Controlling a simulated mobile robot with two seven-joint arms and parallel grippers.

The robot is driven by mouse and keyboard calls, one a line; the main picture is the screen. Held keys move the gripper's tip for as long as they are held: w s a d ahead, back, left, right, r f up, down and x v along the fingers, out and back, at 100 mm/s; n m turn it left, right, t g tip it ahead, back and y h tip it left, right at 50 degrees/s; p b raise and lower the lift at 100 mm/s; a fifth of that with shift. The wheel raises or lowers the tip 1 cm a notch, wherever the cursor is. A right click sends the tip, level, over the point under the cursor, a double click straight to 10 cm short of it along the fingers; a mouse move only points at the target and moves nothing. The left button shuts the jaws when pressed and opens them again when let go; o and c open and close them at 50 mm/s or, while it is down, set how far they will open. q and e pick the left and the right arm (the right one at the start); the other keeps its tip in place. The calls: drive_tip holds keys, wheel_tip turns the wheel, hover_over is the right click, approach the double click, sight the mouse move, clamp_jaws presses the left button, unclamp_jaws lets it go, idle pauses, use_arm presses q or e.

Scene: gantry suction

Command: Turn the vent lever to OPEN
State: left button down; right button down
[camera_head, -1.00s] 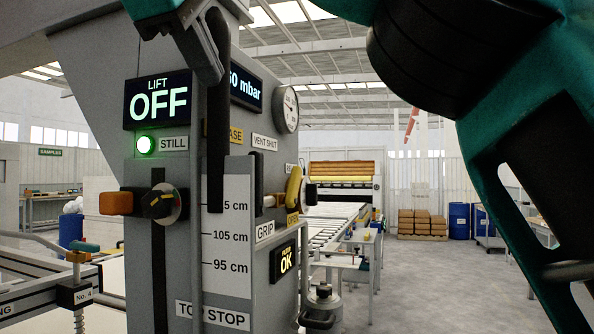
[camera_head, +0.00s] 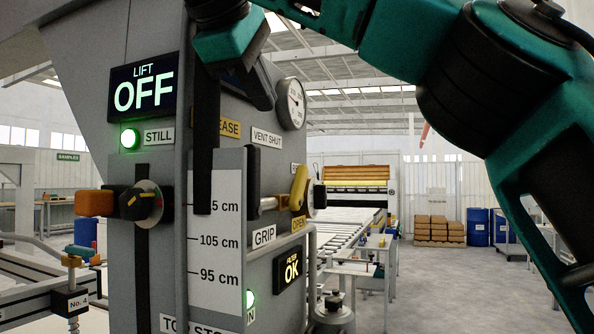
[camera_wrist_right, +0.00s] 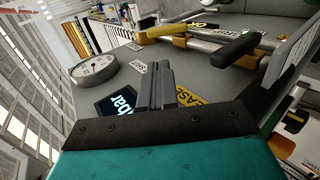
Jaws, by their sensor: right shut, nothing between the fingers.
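The yellow vent lever handle (camera_head: 299,187) stands nearly upright, slightly tilted, on the grey control panel (camera_head: 150,215). The handle also shows at the top of the right wrist view (camera_wrist_right: 160,33). My right gripper (camera_head: 262,97) is above and left of the lever, in front of the panel's upper part and apart from the lever. Its fingers (camera_wrist_right: 159,70) are shut and empty. My left gripper is not in view.
A round gauge (camera_head: 291,103) sits above the lever. An orange-tipped knob (camera_head: 96,203) sticks out at the panel's left. A roller conveyor (camera_head: 345,237) runs behind. Open floor lies to the right.

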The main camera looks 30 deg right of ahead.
sight(303, 176)
drive_tip(key=p+x, duration=0.2)
drive_tip(key=x, duration=1.3)
drive_tip(key=shift+w+d, duration=0.15)
drive_tip(key=shift+d, duration=0.05)
drive_tip(key=shift+w+d+f, duration=0.2)
drive_tip(key=shift+f, duration=0.05)
drive_tip(key=shift+d, duration=0.15)
